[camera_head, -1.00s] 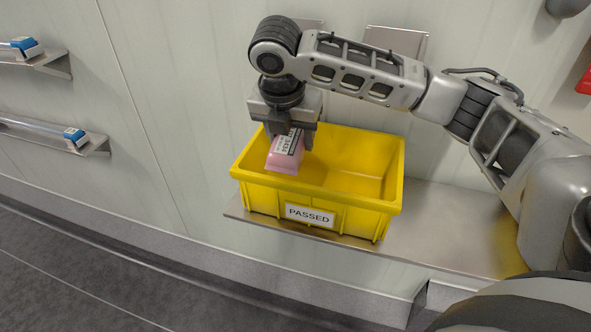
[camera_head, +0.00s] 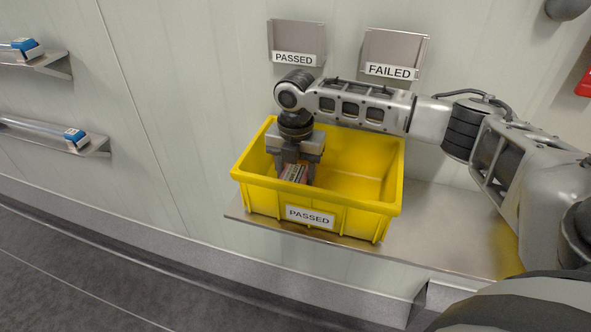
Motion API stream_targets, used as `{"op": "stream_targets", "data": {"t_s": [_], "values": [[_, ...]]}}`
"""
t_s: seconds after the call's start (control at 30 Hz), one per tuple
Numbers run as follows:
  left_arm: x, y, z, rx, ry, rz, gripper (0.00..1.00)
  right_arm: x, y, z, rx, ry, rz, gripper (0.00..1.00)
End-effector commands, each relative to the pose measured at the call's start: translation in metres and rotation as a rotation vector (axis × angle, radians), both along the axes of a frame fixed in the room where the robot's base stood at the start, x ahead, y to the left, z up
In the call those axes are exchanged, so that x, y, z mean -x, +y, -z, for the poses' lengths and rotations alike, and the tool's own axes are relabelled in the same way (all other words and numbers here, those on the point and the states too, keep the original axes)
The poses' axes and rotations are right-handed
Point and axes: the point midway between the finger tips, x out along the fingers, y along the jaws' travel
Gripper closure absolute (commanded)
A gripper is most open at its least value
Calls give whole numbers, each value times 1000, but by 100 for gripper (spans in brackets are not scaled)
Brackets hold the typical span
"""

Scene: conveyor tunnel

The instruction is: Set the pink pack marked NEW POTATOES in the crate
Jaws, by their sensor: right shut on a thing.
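The yellow crate (camera_head: 373,208) with a PASSED label stands on a metal shelf. My right gripper (camera_head: 296,172) points down inside the left part of the crate. It is shut on the pink pack (camera_head: 294,173), whose printed label shows between the fingers. The crate's front wall hides the lower part of the pack, so I cannot tell whether it touches the crate floor. The words on the pack are too small to read. My left gripper is not in view.
The metal shelf (camera_head: 455,225) has bare room right of the crate. Two small shelves at the left hold blue-and-white items (camera_head: 75,137). The right part of the crate is empty.

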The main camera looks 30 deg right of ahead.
Motion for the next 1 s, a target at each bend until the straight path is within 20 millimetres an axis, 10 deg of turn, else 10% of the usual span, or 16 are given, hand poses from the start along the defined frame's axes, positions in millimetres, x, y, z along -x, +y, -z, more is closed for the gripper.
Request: {"op": "stream_targets", "data": {"t_s": [0.37,0.4,0.47,1.0], "values": [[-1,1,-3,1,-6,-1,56,0,0,3,1,-2,-1,88],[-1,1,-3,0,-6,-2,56,0,0,4,2,-1,-1,42],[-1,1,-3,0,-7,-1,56,0,0,4,2,-2,-1,26],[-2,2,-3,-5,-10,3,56,-1,0,-29,1,-6,-1,26]]}}
